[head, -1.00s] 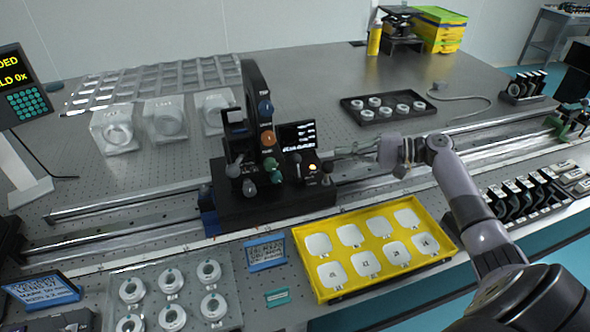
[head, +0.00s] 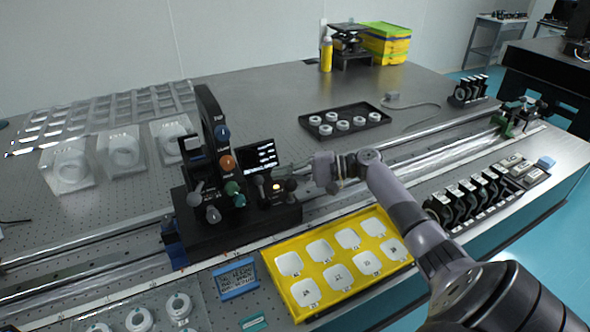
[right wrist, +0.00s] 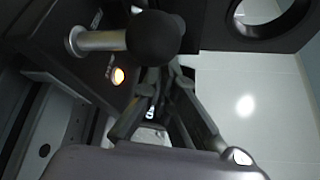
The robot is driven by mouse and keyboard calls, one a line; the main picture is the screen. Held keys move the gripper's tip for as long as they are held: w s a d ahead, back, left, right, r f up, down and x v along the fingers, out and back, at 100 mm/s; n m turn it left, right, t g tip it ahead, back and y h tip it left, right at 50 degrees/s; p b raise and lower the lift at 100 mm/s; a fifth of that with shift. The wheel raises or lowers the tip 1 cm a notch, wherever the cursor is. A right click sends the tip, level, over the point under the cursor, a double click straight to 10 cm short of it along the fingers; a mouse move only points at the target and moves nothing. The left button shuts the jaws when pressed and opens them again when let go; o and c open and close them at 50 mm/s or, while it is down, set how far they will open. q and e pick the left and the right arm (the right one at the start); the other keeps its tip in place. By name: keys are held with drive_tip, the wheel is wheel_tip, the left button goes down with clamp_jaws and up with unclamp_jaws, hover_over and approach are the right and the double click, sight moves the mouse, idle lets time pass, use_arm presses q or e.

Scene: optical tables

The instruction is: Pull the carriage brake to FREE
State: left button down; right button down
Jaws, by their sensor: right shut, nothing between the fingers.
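The black carriage (head: 240,222) sits on the long rails and bears several ball-headed levers and knobs, a small screen and a lit amber lamp (head: 277,187). A dark ball-headed lever (head: 290,184) stands at its right end, beside the lamp. The right wrist view shows a black ball knob (right wrist: 155,38) on a metal stem, with the amber lamp (right wrist: 118,75) below it. I cannot read which handle is the brake. My right gripper (head: 285,169) is shut and empty, close to the carriage's right end; its fingers (right wrist: 160,78) appear just below the knob. Contact cannot be told. My left gripper is not in view.
A yellow tray (head: 301,240) of white pads lies in front of the carriage. A black tray (head: 343,133) of white rings lies behind the rails. Clear cases (head: 68,165) stand at the left. A row of black holders (head: 470,200) stands front right. The tabletop behind the carriage is largely clear.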

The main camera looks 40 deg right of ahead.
drive_tip(key=shift+x, duration=1.95)
drive_tip(key=shift+f, duration=0.15)
drive_tip(key=n+b, duration=0.1)
drive_tip(key=s+r+n+t+b, duration=0.1)
drive_tip(key=b, duration=0.1)
drive_tip(key=shift+s+a+r+y+b, duration=0.1)
drive_tip(key=shift+s+a+y+b, duration=0.1)
drive_tip(key=shift+s+y+b, duration=0.15)
drive_tip(key=shift+r, duration=0.2)
drive_tip(key=shift+r+n, duration=0.2)
drive_tip(key=shift+n, duration=0.1)
wheel_tip(320, 180, up, 10)
